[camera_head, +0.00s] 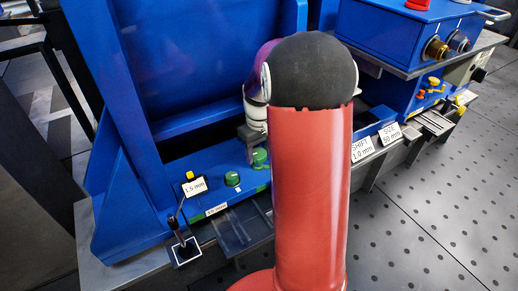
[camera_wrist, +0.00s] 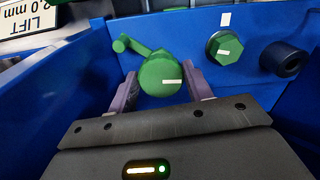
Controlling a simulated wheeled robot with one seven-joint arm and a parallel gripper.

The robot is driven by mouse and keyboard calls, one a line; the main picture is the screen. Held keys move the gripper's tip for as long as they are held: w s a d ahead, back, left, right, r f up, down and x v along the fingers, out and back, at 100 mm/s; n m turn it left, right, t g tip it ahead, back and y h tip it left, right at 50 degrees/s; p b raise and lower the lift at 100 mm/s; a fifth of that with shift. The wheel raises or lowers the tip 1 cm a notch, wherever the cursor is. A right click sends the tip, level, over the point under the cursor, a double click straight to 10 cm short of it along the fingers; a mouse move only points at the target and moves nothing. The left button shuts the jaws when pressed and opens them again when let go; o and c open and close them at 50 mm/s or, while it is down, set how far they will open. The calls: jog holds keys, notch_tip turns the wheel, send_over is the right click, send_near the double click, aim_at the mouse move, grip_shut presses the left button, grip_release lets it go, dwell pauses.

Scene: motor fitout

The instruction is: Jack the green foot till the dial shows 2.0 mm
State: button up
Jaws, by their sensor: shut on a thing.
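A green foot head (camera_wrist: 161,75) with a pale stripe and a small side arm sits low on the blue base in the wrist view. My gripper (camera_wrist: 164,84) is shut on this green head, one purple-grey finger on each side. In the head view my gripper (camera_head: 254,138) is over the green foot (camera_head: 260,157), with part of it hidden. No dial needle can be made out.
A second green hex head (camera_wrist: 225,47) and a dark blue cylinder (camera_wrist: 284,60) stand right of my gripper in the wrist view. A 1.5 mm card (camera_head: 195,187) stands by a lever (camera_head: 180,230). SHIFT 1.0 mm (camera_head: 362,149) and SIZE 50 mm (camera_head: 391,134) signs are at the right.

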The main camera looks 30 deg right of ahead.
aim_at(258, 154)
jog(key=m+p, duration=0.1)
jog(key=m, duration=0.3)
jog(key=shift+a+m, duration=0.15)
jog(key=shift+m, duration=0.15)
dwell(0.5)
jog(key=o, duration=1)
notch_tip(258, 154, up, 8)
jog(key=shift+f+p, duration=0.1)
jog(key=shift+p, duration=0.55)
dwell(0.8)
